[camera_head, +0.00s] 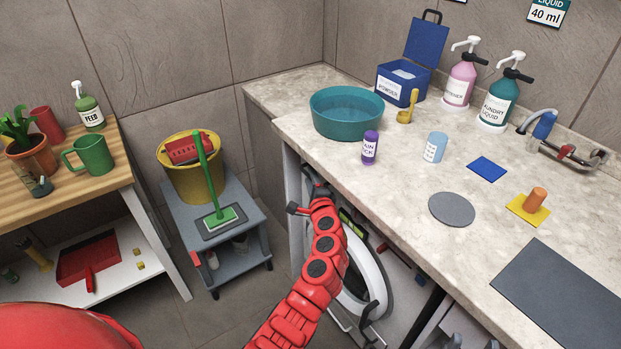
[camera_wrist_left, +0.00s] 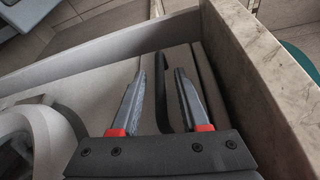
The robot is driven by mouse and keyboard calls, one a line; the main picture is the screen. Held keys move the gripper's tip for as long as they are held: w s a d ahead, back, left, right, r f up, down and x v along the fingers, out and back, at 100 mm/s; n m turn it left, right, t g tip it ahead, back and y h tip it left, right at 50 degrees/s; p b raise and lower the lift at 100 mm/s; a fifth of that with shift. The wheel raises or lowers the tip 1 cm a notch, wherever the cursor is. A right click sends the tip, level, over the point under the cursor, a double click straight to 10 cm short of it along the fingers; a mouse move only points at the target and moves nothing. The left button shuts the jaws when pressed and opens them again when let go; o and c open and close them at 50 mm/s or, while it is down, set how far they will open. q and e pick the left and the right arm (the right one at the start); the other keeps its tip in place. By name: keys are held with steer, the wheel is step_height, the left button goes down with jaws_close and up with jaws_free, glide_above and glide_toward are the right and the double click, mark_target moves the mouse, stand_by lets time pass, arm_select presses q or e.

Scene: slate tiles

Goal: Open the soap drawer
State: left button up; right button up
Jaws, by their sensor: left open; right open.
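The white washing machine (camera_head: 378,268) stands under the counter, its round door in view in the head view. My left arm reaches to its top left part. My left gripper (camera_head: 311,186) is there, just below the counter edge, partly hiding the soap drawer. In the left wrist view my left gripper (camera_wrist_left: 161,76) is open. A dark bar-shaped handle (camera_wrist_left: 162,95) shows between its two fingers, with visible gaps on both sides. The pale machine front is behind it. I cannot tell how deep the handle lies between the fingers. My right gripper does not show.
The stone counter (camera_head: 390,195) overhangs close to my left gripper; its edge also runs along the right of the wrist view (camera_wrist_left: 262,70). A teal basin (camera_head: 346,112) stands above. Left are a grey stool (camera_head: 205,245) with a yellow bucket (camera_head: 195,175), and a wooden table.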

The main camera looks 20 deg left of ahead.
arm_select(q)
steer(key=shift+w+a, duration=0.15)
steer(key=shift+w, duration=0.1)
jaws_close()
stand_by(1.4)
